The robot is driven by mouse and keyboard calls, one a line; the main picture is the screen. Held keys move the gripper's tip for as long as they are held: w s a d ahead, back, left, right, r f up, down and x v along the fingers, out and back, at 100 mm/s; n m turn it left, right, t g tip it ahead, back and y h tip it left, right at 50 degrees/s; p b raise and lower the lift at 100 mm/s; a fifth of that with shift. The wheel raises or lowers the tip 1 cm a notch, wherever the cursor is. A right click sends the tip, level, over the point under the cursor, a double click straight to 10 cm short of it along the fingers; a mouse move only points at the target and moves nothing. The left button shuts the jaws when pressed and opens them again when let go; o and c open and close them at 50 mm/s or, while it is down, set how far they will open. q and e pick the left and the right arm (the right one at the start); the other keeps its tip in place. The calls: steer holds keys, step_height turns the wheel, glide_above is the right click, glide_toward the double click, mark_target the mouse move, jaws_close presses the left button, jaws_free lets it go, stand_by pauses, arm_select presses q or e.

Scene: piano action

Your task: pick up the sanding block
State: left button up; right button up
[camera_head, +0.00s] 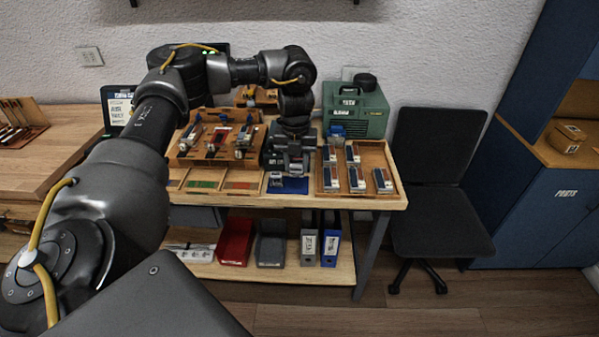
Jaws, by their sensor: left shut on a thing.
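My left arm reaches in from the left and bends down over the bench. My left gripper (290,170) points down at the blue mat (297,187) near the bench's front edge. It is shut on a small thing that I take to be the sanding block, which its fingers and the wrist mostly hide. I cannot tell whether that block touches the mat. A small pale piece (275,179) shows at the mat's left side, beside the fingers. My right gripper is not in view.
A wooden tray (397,186) with several red-and-blue-topped pieces stands right of the gripper. A wooden rack (183,160) with similar pieces is on its left. A green machine (356,110) stands behind. A black chair (440,150) is right of the bench.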

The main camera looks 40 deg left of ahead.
arm_select(q)
steer(key=s+d+r, duration=0.3)
steer(key=s+d, duration=0.1)
steer(key=s, duration=0.3)
steer(key=shift+r, duration=0.15)
steer(key=shift+s, duration=0.1)
steer(key=o, duration=0.5)
steer(key=c, duration=0.4)
steer(key=s+d+f+n, duration=0.2)
steer(key=d+f+n, duration=0.3)
steer(key=f+n, duration=0.1)
steer(key=s+d+f+n, duration=0.2)
steer(key=d+f+n, duration=0.4)
steer(key=n, duration=0.3)
steer(key=s+d+f+n, duration=0.2)
steer(key=d+f+n, duration=0.3)
steer(key=n, duration=0.3)
steer(key=shift+s+d+f, duration=0.25)
steer(key=shift+d+f, duration=0.15)
steer(key=shift+d, duration=0.05)
